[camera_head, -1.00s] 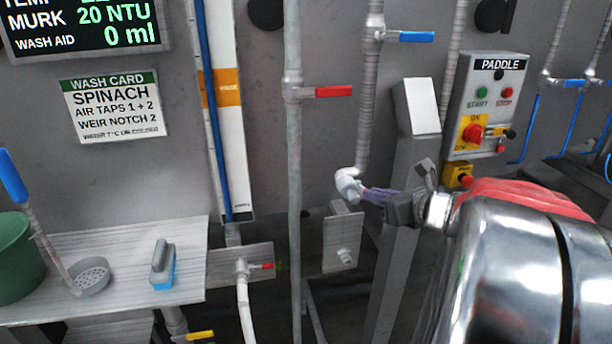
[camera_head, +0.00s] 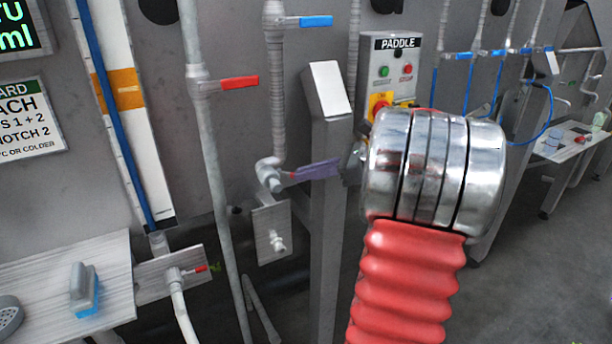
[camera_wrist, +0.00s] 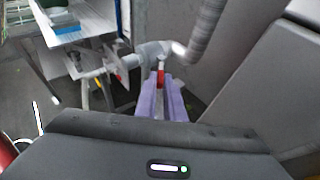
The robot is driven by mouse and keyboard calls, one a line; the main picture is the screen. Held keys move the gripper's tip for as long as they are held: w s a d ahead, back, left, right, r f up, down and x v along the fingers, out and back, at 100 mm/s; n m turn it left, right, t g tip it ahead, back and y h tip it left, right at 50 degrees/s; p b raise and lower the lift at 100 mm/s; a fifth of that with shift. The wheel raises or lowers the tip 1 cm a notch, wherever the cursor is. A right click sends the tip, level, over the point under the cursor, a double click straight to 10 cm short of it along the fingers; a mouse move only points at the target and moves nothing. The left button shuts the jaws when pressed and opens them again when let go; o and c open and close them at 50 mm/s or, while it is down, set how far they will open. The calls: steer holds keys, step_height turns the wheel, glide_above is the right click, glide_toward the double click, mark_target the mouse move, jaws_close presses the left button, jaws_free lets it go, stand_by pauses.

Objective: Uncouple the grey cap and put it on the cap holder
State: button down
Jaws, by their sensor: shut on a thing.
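The grey cap cannot be clearly told apart from the pale grey fitting (camera_head: 268,174) at the lower end of a ribbed vertical pipe; the fitting also shows in the wrist view (camera_wrist: 152,52). A short red lever (camera_wrist: 160,75) sticks out from this fitting. My gripper (camera_head: 296,175) has purple fingers, shut on the red lever; they reach in from the right. In the wrist view my gripper (camera_wrist: 160,84) has the red lever between its fingertips. A grey plate with a pale stub (camera_head: 271,233), possibly the cap holder, is just below the fitting.
A pipe with a red-handled valve (camera_head: 238,83) runs left of the fitting. The paddle control box (camera_head: 392,75) is behind my arm. A shelf with a blue brush (camera_head: 84,290) is at lower left.

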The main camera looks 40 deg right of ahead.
steer(key=shift+w+d+n+g+y, duration=0.3)
steer(key=shift+d+n+g+y, duration=0.2)
steer(key=shift+n+y, duration=0.3)
steer(key=c, duration=2.1)
jaws_free()
steer(key=shift+s, duration=0.1)
steer(key=v, duration=1.3)
steer(key=shift+s+d+r, duration=0.1)
steer(key=shift+d, duration=0.2)
steer(key=shift+o, duration=0.4)
